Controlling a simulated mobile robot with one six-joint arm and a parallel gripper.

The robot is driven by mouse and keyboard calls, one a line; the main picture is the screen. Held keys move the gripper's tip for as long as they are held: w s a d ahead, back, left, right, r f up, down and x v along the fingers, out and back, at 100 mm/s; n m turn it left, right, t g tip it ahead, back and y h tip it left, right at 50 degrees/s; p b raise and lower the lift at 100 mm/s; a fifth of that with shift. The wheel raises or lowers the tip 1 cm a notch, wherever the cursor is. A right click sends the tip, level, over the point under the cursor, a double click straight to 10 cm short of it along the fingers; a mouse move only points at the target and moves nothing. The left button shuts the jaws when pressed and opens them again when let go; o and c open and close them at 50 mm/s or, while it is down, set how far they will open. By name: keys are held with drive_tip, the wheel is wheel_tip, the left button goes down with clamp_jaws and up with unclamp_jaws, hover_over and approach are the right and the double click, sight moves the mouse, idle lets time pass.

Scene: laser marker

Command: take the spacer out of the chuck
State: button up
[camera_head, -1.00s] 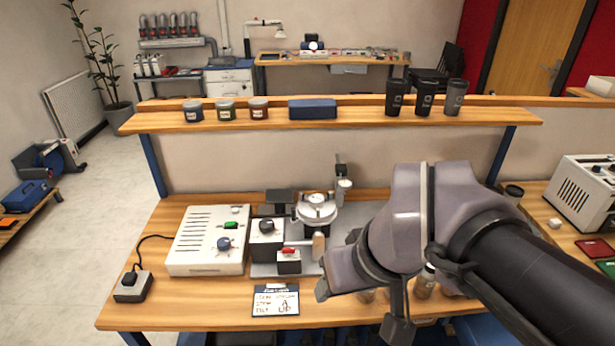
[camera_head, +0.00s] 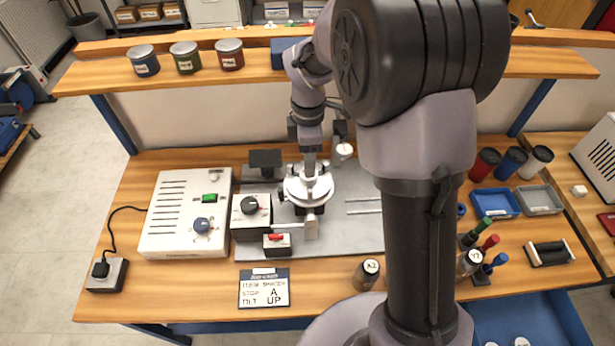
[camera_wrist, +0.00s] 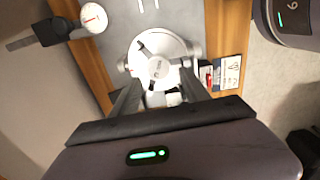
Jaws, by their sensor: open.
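The round pale chuck (camera_head: 293,194) stands on the grey plate left of the bench's middle. In the wrist view the chuck (camera_wrist: 137,48) shows dark jaws around a light round disc, which looks like the spacer (camera_wrist: 157,68), with faint marks on its face. My gripper (camera_head: 310,170) is over the chuck, pointing down. In the wrist view its two fingers (camera_wrist: 160,88) are apart, either side of the disc's near edge. Nothing shows held between them. Whether the fingers touch the disc I cannot tell. In the head view my gripper partly covers the spacer.
A white control box (camera_head: 185,215) and knob unit (camera_head: 250,215) stand left of the chuck. A red-switch box (camera_head: 277,243) and a task card (camera_head: 264,289) lie in front. A dial gauge (camera_wrist: 93,17) stands beside the chuck.

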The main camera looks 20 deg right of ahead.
drive_tip(key=shift+f, duration=0.8)
wheel_tip(320, 180, down, 5)
drive_tip(key=shift+w+d+r+b, duration=0.15)
drive_tip(key=shift+r+b, duration=0.05)
drive_tip(key=shift+b, duration=1.05)
drive_tip(key=shift+r, duration=0.1)
